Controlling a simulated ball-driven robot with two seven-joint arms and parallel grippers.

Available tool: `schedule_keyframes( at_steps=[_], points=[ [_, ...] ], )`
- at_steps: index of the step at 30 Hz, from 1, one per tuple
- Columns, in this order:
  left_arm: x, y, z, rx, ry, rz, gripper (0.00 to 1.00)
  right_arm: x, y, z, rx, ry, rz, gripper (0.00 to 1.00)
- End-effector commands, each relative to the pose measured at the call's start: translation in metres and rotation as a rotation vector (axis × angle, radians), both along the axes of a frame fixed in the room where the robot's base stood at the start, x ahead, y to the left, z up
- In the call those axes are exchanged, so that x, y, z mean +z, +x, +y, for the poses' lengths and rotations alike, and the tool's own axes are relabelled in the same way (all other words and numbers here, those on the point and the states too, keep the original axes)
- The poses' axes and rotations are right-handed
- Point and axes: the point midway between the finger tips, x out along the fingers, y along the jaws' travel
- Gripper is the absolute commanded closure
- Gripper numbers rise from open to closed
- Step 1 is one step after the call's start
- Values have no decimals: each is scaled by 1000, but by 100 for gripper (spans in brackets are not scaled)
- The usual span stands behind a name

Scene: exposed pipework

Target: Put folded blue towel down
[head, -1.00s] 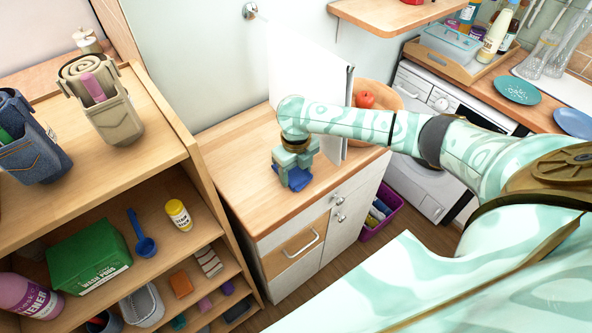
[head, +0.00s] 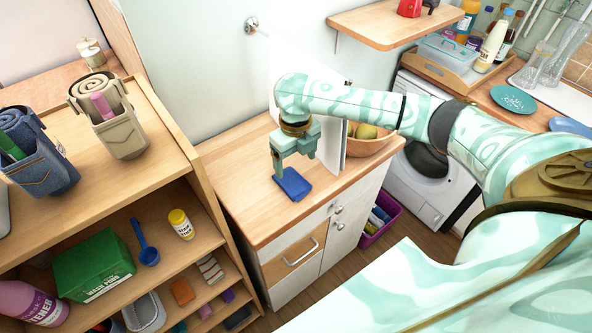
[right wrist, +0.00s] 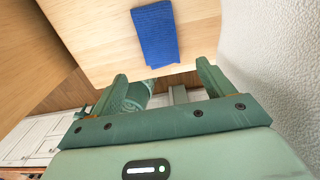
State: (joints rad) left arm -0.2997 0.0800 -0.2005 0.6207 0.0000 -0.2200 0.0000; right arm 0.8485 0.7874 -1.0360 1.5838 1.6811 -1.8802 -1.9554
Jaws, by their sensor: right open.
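The folded blue towel (head: 292,184) lies flat on the wooden top of the small cabinet (head: 240,205), near its front edge. It also shows in the right wrist view (right wrist: 155,34), lying on the wood beyond the fingertips. My right gripper (head: 294,170) is open and empty, just above and behind the towel and apart from it. In the right wrist view its two fingers (right wrist: 163,78) stand wide apart with nothing between them. My left gripper is not in view.
A white upright panel (head: 335,135) and a wooden bowl of fruit (head: 372,140) stand right of my gripper. A shelf unit (head: 175,160) with several items is at left. A purple crate (head: 380,222) is on the floor. The cabinet top left of the towel is clear.

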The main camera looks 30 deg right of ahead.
Motion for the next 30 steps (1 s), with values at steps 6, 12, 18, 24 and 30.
schedule_keyframes(
  at_steps=[6,12,18,24,30],
  points=[
    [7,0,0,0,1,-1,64,30,0,0,0,0,0,20],
    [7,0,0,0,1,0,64,33,0,0,0,0,1,20],
    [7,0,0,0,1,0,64,33,0,0,0,0,1,20],
    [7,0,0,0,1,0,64,31,-1,2,-3,1,0,20],
    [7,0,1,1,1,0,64,-4,-22,59,-180,55,-84,20]
  ],
)
